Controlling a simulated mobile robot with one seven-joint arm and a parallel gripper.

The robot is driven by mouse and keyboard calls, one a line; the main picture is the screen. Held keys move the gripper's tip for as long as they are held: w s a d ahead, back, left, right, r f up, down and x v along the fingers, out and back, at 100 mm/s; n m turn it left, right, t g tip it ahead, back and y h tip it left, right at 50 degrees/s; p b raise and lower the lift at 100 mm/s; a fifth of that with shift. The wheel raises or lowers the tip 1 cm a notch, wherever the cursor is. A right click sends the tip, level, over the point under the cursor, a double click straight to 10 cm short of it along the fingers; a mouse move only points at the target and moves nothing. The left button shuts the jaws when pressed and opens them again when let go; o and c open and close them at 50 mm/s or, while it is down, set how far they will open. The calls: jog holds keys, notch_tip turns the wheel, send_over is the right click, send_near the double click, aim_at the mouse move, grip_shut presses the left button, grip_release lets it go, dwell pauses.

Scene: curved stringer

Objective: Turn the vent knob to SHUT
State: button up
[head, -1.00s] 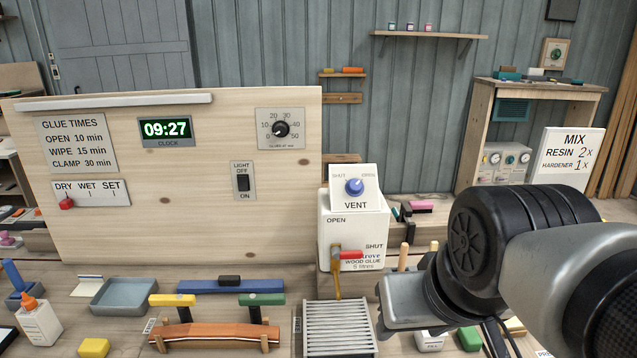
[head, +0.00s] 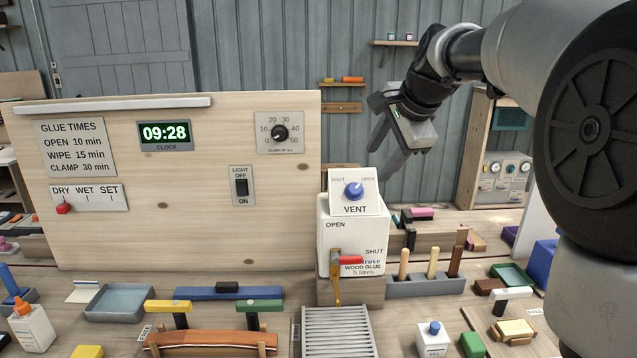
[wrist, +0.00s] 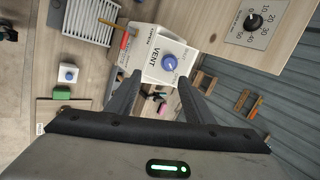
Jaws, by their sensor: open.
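The blue vent knob (head: 354,190) sits on a white VENT box (head: 356,208) above the white glue container (head: 345,235). SHUT is printed at the knob's upper left and OPEN at its upper right. A small pale mark on the knob seems to lean toward OPEN, but it is too small to be sure. My gripper (head: 382,162) is open and empty, above and right of the VENT box. In the wrist view the knob (wrist: 169,63) shows just beyond and between the open fingertips (wrist: 159,78), apart from them.
The glue container's red tap handle (head: 350,260) is below the VENT box. A wooden panel with a clamp dial (head: 280,133) and a light switch (head: 242,186) stands to the left. A grey rack (head: 425,286) with upright handles stands right. Air around the knob looks clear.

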aim_at(356, 188)
jog(key=w+x, duration=0.1)
jog(key=x, duration=0.5)
jog(key=r+x, duration=0.1)
jog(key=x, duration=0.4)
jog(key=w+p+x, duration=0.1)
jog(key=x, duration=0.5)
jog(key=shift+w+d+r, duration=0.15)
jog(key=shift+w+d, duration=0.2)
jog(key=shift+w, duration=0.1)
jog(key=c, duration=1)
